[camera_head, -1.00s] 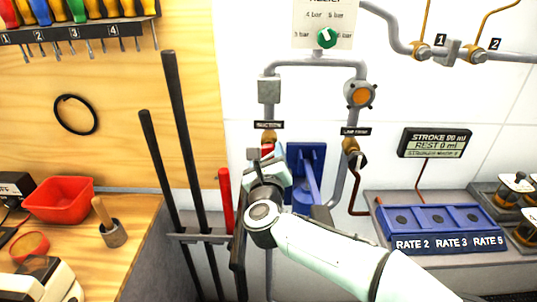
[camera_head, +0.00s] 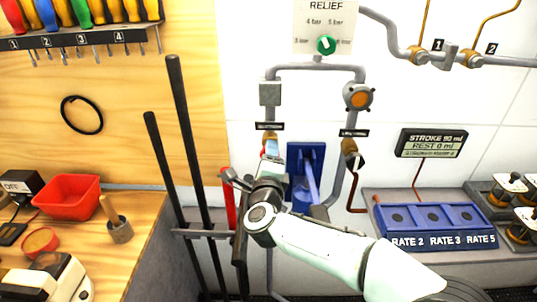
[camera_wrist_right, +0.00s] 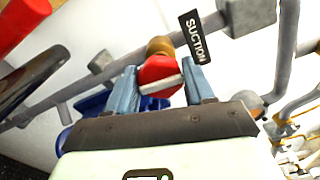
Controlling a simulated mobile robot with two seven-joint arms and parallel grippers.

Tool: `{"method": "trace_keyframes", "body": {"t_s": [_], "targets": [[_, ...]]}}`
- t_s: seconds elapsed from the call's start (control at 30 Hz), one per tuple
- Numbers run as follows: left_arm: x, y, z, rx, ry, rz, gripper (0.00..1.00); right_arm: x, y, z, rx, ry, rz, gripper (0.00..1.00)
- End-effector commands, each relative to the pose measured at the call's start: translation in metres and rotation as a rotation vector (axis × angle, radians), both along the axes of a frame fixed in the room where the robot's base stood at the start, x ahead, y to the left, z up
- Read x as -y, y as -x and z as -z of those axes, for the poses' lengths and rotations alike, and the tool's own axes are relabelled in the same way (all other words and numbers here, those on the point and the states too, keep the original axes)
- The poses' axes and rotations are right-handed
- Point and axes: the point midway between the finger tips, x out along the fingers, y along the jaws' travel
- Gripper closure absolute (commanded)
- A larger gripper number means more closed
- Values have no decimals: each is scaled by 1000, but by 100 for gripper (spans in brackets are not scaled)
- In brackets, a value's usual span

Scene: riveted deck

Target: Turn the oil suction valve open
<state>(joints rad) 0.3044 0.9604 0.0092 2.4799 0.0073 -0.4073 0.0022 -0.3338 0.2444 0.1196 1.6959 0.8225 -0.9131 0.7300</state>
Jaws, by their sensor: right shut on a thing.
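The suction valve's red round knob (camera_wrist_right: 158,76) has a white bar across its face and sits on a brass body (camera_wrist_right: 160,46), beside a dark label (camera_wrist_right: 195,38) reading SUCTION. My right gripper (camera_wrist_right: 163,84) is shut on this knob, with one blue-grey finger on each side of it. The white bar lies nearly crosswise between the fingers in the wrist view. In the head view my right gripper (camera_head: 270,150) is at the valve below its label (camera_head: 270,126) and hides most of the knob. My left gripper is not in view.
Beside the valve are a blue bracket with a lever (camera_head: 306,160), a second brass valve (camera_head: 349,146) and grey pipes. A red-handled bar (camera_head: 228,195) and dark rods (camera_head: 187,130) stand left. A blue rate panel (camera_head: 437,226) and a display (camera_head: 431,143) are at right.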

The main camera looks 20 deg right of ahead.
Motion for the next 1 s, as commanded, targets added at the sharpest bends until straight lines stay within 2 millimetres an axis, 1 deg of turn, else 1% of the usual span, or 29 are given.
{"method": "trace_keyframes", "body": {"t_s": [0.03,0.23,0.73,0.77,0.8,0.83,1.0], "targets": [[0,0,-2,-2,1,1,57,0,0,-3,0,21,1,78],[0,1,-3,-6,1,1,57,0,0,-3,-15,73,1,78],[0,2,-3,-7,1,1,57,0,0,-2,-19,88,1,78],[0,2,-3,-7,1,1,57,0,0,-2,-19,88,1,44],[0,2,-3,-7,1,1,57,0,0,-2,-19,88,1,31],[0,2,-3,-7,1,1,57,0,0,-2,-20,88,0,24],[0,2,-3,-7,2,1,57,0,0,-1,-22,87,0,24]]}}
